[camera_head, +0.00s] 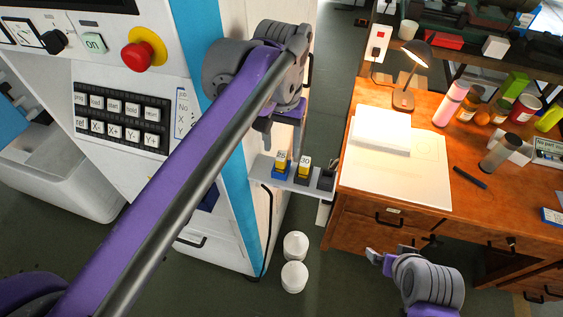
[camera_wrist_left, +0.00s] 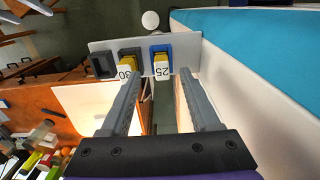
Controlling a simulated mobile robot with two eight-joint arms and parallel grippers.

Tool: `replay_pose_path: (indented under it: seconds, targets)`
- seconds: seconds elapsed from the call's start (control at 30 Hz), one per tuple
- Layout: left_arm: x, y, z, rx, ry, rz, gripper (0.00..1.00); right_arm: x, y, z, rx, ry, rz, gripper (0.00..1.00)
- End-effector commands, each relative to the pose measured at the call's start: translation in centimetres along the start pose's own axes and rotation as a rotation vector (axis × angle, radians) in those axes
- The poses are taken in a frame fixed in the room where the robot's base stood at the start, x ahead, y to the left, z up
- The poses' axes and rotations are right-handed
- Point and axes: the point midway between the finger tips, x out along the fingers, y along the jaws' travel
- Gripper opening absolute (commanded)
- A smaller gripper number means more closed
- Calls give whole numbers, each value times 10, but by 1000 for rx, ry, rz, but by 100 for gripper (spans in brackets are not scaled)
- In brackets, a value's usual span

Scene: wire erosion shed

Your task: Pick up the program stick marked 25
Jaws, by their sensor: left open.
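The program stick marked 25 (camera_wrist_left: 162,70) is yellow with a white label and stands upright in a blue holder (camera_wrist_left: 161,50) on a small grey shelf (camera_wrist_left: 203,42). It also shows in the head view (camera_head: 282,158), below my left gripper (camera_head: 283,148). In the left wrist view my left gripper (camera_wrist_left: 158,76) is open and empty, its fingers on either side of the line to this stick; I cannot tell the remaining gap. The stick marked 30 (camera_wrist_left: 124,71) stands beside it in a dark holder. My right gripper (camera_head: 389,252) is low in front of the desk; its jaws are unclear.
An empty black holder (camera_head: 326,179) sits at the shelf's outer end. The machine's side panel (camera_head: 262,230) rises close on one side, the wooden desk (camera_head: 347,222) on the other. Two white containers (camera_head: 294,262) stand on the floor below.

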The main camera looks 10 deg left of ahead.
Motion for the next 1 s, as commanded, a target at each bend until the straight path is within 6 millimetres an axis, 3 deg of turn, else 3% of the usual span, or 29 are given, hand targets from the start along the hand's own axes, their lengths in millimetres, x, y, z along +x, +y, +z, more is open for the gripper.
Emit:
replay_pose_path:
  seconds: [0.33,0.67,1.0]
  targets:
    - [45,-3,-4,0,1,0,62,-1,0,-2,0,2,0,100]
    - [51,-3,-4,0,1,0,61,-1,0,-2,0,2,0,100]
    - [51,-3,-4,0,1,0,0,-1,0,-2,0,2,0,100]
